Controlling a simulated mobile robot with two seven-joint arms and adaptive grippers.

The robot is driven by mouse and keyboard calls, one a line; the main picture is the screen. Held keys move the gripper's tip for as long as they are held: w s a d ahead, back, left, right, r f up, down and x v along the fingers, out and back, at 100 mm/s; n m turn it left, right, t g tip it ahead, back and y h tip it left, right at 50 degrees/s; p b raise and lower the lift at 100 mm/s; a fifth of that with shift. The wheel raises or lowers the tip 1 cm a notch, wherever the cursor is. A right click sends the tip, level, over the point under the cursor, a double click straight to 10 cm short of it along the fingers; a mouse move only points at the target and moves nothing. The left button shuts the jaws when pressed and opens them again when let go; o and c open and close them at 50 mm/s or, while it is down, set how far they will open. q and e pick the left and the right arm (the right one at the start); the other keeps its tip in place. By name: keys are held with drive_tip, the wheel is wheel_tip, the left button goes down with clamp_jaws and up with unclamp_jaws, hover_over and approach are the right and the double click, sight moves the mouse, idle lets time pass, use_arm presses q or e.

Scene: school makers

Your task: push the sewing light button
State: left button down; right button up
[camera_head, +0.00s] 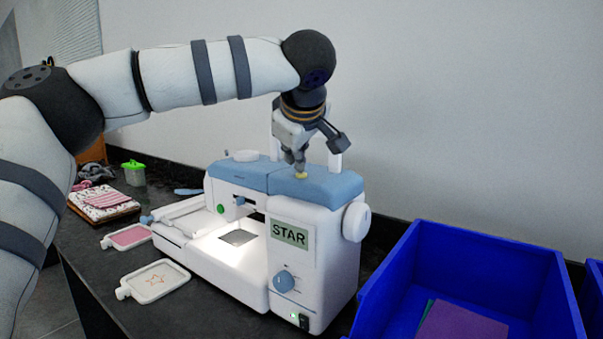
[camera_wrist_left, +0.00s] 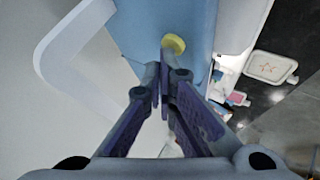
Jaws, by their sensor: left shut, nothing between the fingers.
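The sewing machine (camera_head: 285,226) is white with a blue top and a display reading STAR. A small yellow button (camera_head: 301,175) sits on its blue top; it also shows in the left wrist view (camera_wrist_left: 173,43). My left gripper (camera_head: 298,165) points down from above, shut and empty, with its fingertips right at the yellow button. I cannot tell whether they touch it. In the left wrist view the closed fingertips (camera_wrist_left: 168,76) lie just below the button. The machine's bed around the needle is brightly lit. My right gripper is out of view.
A blue bin (camera_head: 400,268) with coloured sheets stands right of the machine. The machine's white handle (camera_wrist_left: 62,45) rises beside the gripper.

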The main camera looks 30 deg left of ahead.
sight(297, 174)
use_arm(q)
drive_tip(key=shift+f, duration=0.15)
idle(0.3)
drive_tip(key=shift+r, duration=0.6)
wheel_tip(297, 174, up, 6)
idle(0.5)
